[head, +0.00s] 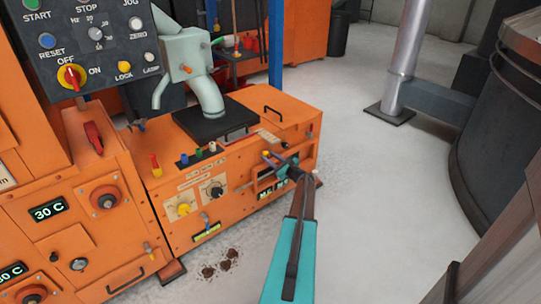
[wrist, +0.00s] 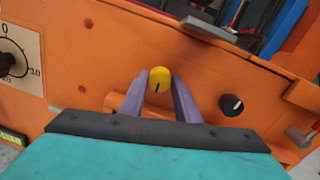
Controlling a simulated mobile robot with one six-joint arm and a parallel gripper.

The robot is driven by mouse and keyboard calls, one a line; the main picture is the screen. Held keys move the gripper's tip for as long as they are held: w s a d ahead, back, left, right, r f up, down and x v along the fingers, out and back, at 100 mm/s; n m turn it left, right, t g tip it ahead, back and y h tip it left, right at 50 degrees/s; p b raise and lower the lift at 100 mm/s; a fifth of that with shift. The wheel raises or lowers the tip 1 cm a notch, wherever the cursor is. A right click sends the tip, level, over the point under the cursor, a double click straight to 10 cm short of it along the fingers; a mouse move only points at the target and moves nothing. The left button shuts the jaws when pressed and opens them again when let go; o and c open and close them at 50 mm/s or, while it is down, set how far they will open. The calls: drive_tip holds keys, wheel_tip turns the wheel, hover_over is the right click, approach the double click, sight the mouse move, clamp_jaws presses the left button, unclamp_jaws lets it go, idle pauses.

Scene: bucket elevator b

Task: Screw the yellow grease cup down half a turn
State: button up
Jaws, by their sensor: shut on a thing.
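The yellow grease cup (wrist: 159,77) is a small round cap on the orange machine front in the wrist view. A short dark mark on its face runs nearly upright, from the middle towards the lower edge. My gripper (wrist: 159,84) has its two purple fingers on the cup's left and right sides, shut on it. In the head view my gripper (head: 268,159) reaches the front of the low orange box, with the small yellow cup (head: 265,153) at its fingertips. My gripper and arm hide part of the panel there.
A black knob with a white mark (wrist: 232,104) sits right of the cup. A dial (wrist: 12,60) is at the far left. The grey floor right of the box is clear.

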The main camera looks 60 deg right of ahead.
drive_tip(key=shift+s+d+f+m, duration=0.15)
drive_tip(key=shift+s+d+m, duration=0.05)
drive_tip(key=shift+s+m, duration=0.1)
drive_tip(key=o, duration=1)
drive_tip(key=shift+o, duration=0.2)
drive_tip(key=shift+w+a, duration=0.1)
drive_tip(key=shift+w, duration=0.05)
drive_tip(key=shift+a, duration=0.1)
drive_tip(key=p+v, duration=0.1)
drive_tip(key=v, duration=1.2)
drive_tip(key=shift+s, duration=0.4)
